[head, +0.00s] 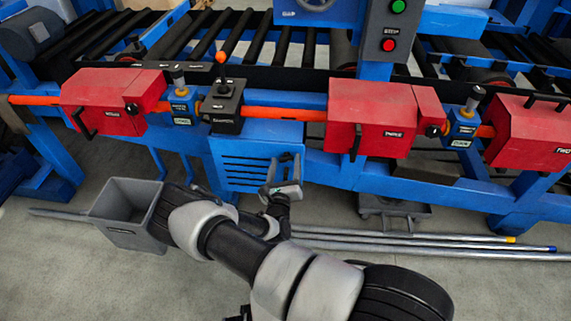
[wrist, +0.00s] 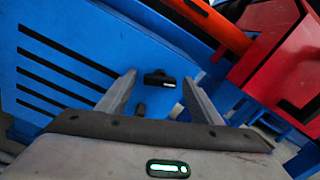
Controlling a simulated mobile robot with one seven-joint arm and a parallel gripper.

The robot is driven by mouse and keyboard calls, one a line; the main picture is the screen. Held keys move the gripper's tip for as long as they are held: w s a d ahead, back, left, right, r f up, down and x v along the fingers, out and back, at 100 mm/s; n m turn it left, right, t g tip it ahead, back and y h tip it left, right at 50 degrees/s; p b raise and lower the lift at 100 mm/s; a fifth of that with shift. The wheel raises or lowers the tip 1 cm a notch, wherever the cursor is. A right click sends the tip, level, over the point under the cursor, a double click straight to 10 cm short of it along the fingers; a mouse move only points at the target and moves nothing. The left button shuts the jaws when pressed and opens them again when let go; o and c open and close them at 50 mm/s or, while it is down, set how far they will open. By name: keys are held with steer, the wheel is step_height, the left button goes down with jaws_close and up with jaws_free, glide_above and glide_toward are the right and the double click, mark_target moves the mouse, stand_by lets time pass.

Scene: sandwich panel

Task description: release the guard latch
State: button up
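My gripper (head: 284,166) is in front of the blue slotted panel (head: 250,152), below the red guards. In the wrist view its two fingers stand apart, and the gripper (wrist: 159,82) is open. A small black handle with a pale label (wrist: 159,77) shows between the fingertips, on the blue panel (wrist: 60,58); I cannot tell whether a finger touches it. The label is too small to read. Red guard boxes, one at the left (head: 108,92) and one in the middle (head: 368,117), carry black handles and black knobs. Which part is the guard latch is not clear.
An orange bar (head: 285,113) runs along the blue frame, with a black block (head: 222,107) on it. A grey bin (head: 130,215) is at the lower left. Metal rods (head: 420,242) lie on the floor at right. A control box (head: 392,30) stands above.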

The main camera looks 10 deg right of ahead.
steer(key=c, duration=1)
steer(key=shift+r+m+p, duration=0.25)
steer(key=shift+m+p, duration=0.15)
steer(key=shift+p, duration=0.2)
steer(key=shift+m+p, duration=0.55)
steer(key=shift+m, duration=0.15)
steer(key=shift+f+m+p, duration=0.25)
steer(key=shift+m+p, duration=0.15)
steer(key=shift+m, duration=0.7)
steer(key=o, duration=1)
steer(key=shift+o, duration=0.2)
